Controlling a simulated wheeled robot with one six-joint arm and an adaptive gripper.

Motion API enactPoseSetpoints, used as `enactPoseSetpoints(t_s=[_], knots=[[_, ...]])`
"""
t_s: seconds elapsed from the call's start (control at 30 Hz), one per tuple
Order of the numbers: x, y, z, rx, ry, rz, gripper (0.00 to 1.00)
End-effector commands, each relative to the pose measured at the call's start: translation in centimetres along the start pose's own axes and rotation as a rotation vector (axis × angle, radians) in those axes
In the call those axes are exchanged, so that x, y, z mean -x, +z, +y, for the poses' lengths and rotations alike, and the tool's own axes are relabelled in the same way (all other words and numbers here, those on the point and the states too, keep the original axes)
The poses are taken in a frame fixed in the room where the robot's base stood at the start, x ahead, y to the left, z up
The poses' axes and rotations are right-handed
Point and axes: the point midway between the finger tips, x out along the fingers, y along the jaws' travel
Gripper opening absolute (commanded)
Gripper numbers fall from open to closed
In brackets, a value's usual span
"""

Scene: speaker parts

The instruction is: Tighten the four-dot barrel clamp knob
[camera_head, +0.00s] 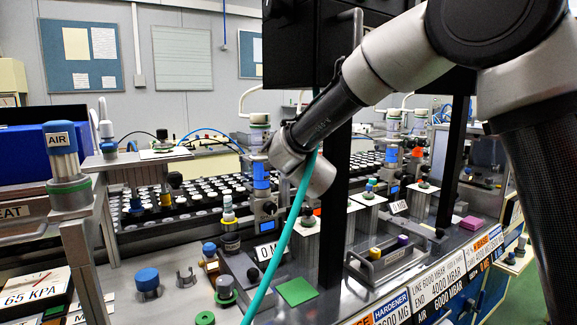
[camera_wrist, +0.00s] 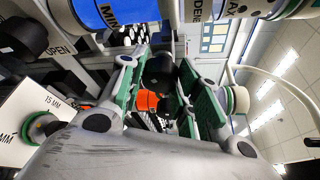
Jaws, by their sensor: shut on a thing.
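My gripper (camera_wrist: 165,82) shows in the wrist view with its two green-padded fingers on either side of a black knob (camera_wrist: 158,70). It is shut on this knob. An orange part (camera_wrist: 148,101) shows just below the knob, between the fingers. I cannot make out any dots on the knob. In the head view my arm's wrist covers the fingers and the held knob. A blue-banded barrel (camera_head: 261,182) stands just left of my wrist, with a black knob (camera_head: 269,208) low on its right side.
A dark upright post (camera_head: 336,215) stands close right of my wrist. A green pad (camera_head: 296,291), a blue-capped part (camera_head: 147,281) and a grey clip (camera_head: 186,280) lie on the front bench. The AIR cylinder (camera_head: 64,160) stands at left. A rack of white-topped vials (camera_head: 200,198) lies behind.

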Motion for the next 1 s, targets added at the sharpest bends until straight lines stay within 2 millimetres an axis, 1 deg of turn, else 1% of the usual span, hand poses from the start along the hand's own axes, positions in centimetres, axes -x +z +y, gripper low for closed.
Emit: enactPoseSetpoints(t_s=[0.2,0.4,0.93,0.97,1.0], knots=[[0.01,-0.18,0.06,-0.11,0.048,0.003,0.09],[0.03,-0.17,0.07,-0.165,0.071,0.003,0.09],[0.03,-0.21,0.17,-0.183,0.081,0.004,0.09],[0.03,-0.21,0.18,-0.183,0.081,0.004,0.36],[0.03,-0.2,0.17,-0.183,0.081,0.004,0.43]])
